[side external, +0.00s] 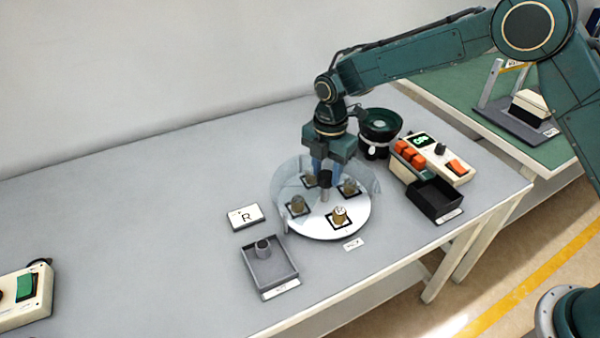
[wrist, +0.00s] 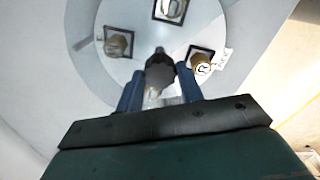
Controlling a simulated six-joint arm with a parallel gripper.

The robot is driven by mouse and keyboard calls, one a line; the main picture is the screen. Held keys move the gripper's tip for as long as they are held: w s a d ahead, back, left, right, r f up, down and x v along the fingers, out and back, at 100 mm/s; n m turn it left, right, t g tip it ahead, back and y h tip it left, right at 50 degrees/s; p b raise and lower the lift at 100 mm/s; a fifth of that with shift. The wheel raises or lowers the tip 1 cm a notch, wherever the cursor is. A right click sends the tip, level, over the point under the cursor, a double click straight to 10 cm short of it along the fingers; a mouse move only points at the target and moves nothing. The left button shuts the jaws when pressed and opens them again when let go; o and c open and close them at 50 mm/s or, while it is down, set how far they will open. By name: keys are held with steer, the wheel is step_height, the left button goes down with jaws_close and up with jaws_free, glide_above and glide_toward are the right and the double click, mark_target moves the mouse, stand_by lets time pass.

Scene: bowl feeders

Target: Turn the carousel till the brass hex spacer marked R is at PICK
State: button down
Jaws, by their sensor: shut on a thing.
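The carousel (side external: 323,228) is a white round plate with several black square seats holding brass spacers. The spacer marked R (side external: 339,214) sits on its near side, roughly in line with the PICK label (side external: 353,243). In the wrist view the R spacer (wrist: 202,67) is right of centre, beside the PICK label (wrist: 224,57). My gripper (side external: 321,174) is above the carousel's middle, its blue fingers shut on the dark centre knob (side external: 325,188). The knob (wrist: 160,71) shows between the fingers in the wrist view. Marks on the other spacers are not readable.
A clear curved guard (side external: 367,180) stands around the carousel's back. A grey tray (side external: 268,268) and an R card (side external: 245,216) lie to the left. A dark bowl feeder (side external: 379,127), a control box (side external: 440,155) and a black bin (side external: 435,199) stand right.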

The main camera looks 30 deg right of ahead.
steer(key=shift+n, duration=0.4)
steer(key=c, duration=0.9)
jaws_free()
steer(key=shift+r, duration=0.15)
step_height(320, 180, up, 14)
steer(key=shift+f, duration=0.2)
steer(key=shift+r, duration=0.1)
